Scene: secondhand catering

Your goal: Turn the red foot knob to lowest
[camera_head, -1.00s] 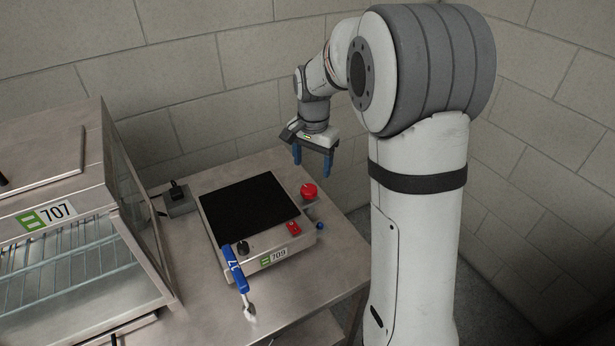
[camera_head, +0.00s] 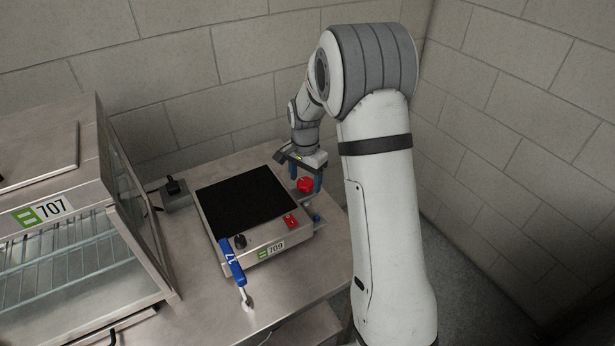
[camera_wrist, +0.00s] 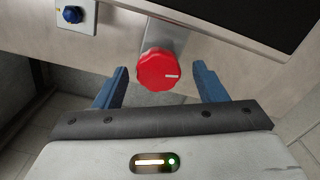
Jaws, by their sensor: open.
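The red foot knob (camera_head: 305,185) is at the right side of the black-topped hot plate unit (camera_head: 245,205) on the steel table. In the wrist view the red knob (camera_wrist: 157,69) is round with a scalloped edge and a short white mark pointing right. My gripper (camera_head: 307,180) is over the knob, fingers downward. In the wrist view its two blue fingers (camera_wrist: 160,85) are open, with the knob showing between and beyond their tips. I cannot tell whether a finger touches it.
A small blue knob (camera_wrist: 73,14) sits beside the red one. A glass display case (camera_head: 80,230) stands left; a wall is behind.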

